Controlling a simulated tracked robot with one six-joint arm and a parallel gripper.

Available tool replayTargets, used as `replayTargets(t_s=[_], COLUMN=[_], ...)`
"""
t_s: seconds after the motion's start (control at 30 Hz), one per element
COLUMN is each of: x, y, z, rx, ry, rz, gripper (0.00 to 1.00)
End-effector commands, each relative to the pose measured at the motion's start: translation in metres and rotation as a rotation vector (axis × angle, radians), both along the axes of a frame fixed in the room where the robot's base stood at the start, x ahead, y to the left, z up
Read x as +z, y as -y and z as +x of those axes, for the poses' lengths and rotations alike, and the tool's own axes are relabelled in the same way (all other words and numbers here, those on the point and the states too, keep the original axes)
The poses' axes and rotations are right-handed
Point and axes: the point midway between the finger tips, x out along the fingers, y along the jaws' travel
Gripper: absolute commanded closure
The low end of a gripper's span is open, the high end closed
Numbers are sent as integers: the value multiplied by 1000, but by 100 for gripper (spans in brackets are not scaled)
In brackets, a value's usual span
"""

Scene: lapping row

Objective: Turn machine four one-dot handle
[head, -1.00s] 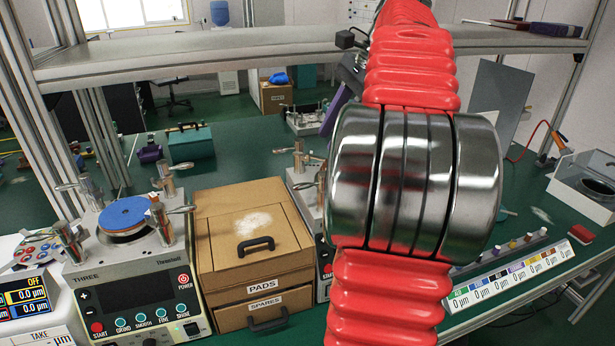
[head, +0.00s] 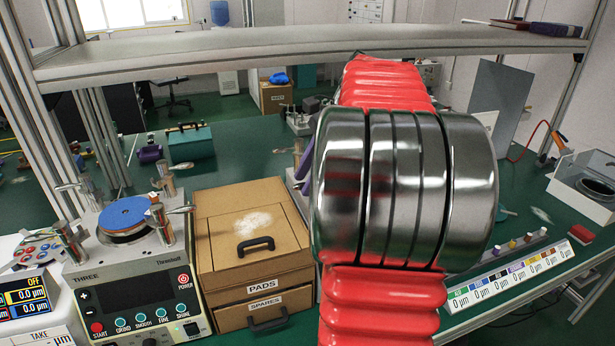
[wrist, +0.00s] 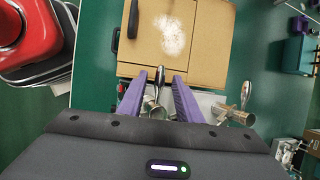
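In the wrist view, my gripper (wrist: 160,77) has its two purple fingers apart. A silver lever handle (wrist: 160,74) lies in the gap between the fingertips, its post (wrist: 154,107) partly covered by the fingers. I cannot tell whether either finger touches it. A second silver handle (wrist: 246,93) on its own post stands to the right, outside the fingers. No dot marks are legible on either handle.
A cardboard drawer box (head: 250,230) marked PADS and SPARES stands close to the gripper. Machine THREE (head: 130,270), with a blue disc on top, stands left of it. A metal shelf (head: 250,48) spans above the bench. A labelled colour strip (head: 510,275) lies at right.

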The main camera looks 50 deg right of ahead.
Motion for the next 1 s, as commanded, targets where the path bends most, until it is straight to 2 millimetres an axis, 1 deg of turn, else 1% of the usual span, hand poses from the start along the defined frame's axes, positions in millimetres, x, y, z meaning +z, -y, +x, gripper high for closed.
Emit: replayTargets(t_s=[0.27, 0.37, 0.73, 1.0], x=[-1, -1, -1, -1], y=[0, 0, 0, 0], z=[0, 0, 0, 0], rx=[0, -1, -1, -2], ry=[0, 0, 1, 0], rz=[0, 0, 0, 0], gripper=[68, 74, 100, 100])
